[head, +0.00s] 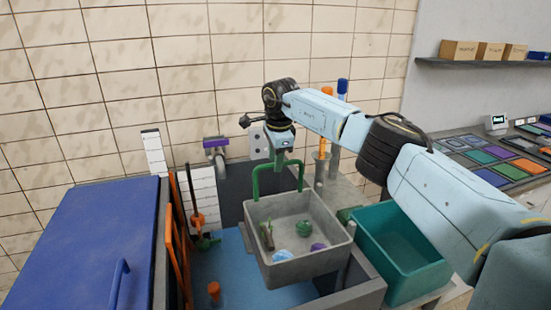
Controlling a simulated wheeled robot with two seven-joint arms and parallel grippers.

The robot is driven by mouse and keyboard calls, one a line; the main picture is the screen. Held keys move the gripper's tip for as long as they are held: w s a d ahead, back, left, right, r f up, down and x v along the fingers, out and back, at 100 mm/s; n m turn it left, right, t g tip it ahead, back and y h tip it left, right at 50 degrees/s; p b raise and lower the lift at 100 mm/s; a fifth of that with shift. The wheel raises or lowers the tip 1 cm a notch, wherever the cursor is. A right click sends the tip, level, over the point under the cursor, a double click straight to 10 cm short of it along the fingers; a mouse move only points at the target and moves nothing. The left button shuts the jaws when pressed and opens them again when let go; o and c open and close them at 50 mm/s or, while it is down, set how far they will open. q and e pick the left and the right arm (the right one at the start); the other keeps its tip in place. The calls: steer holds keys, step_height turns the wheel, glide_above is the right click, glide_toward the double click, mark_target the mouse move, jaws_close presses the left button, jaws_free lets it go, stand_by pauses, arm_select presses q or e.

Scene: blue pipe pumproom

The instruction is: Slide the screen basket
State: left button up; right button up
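The screen basket (333,258) is a grey open box with a green arched handle (257,180) at its back. It is over the right part of a grey-walled pit with a blue floor (235,275). Inside it lie a green ball (304,228), a purple piece (318,247), a pale blue piece (283,255) and a brownish-green scrap (267,235). My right gripper (280,157) points down at the top of the handle and appears shut on it; the fingertips are small and partly hidden. My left gripper is not in view.
A teal bin (400,255) stands right of the basket, under my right arm. A blue lid or panel (85,245) with a handle fills the left. Orange rails (177,255) and an orange-handled lever (197,218) border the pit. A counter with coloured tiles (480,155) is at right.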

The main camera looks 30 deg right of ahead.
step_height(320, 180, up, 13)
steer(key=s, duration=0.2)
steer(key=shift+s+a, duration=0.3)
stand_by(0.7)
